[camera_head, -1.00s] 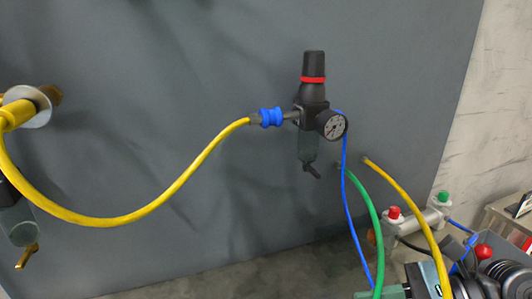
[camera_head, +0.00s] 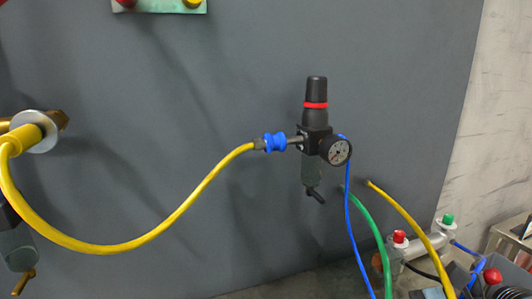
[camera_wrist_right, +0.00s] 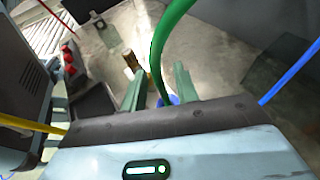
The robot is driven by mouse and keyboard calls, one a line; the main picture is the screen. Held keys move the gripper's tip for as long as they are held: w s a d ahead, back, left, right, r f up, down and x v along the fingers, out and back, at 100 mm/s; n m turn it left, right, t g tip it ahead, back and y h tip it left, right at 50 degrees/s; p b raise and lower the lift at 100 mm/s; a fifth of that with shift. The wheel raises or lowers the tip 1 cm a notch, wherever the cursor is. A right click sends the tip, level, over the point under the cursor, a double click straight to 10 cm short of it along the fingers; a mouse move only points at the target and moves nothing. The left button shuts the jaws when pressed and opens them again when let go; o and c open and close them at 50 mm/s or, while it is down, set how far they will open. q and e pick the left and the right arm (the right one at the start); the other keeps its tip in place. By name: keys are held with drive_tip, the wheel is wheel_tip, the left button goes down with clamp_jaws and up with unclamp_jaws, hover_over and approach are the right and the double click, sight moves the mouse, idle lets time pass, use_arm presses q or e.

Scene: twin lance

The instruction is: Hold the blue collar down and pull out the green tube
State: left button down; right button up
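The green tube (camera_head: 372,222) leaves the grey panel below the gauge and curves down out of the bottom of the head view. In the right wrist view the green tube (camera_wrist_right: 158,52) runs down between the two green fingers of my right gripper (camera_wrist_right: 159,72). The fingers stand apart, with a gap on each side of the tube. A small blue collar (camera_wrist_right: 168,99) shows at the tube's lower end, mostly hidden behind the gripper's dark edge. I cannot tell whether anything touches it. Neither gripper shows in the head view.
A black regulator (camera_head: 316,122) with a gauge and a blue coupling (camera_head: 275,142) carries a yellow hose (camera_head: 160,230). A yellow tube (camera_head: 405,217) and a blue tube (camera_head: 353,230) hang near the green tube. A red-and-green-button fitting (camera_head: 422,242) stands at the right.

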drive_tip(key=b+v, duration=0.1)
drive_tip(key=v, duration=0.6)
drive_tip(key=shift+d+r, duration=0.2)
drive_tip(key=shift+d, duration=0.15)
drive_tip(key=shift+s, duration=0.25)
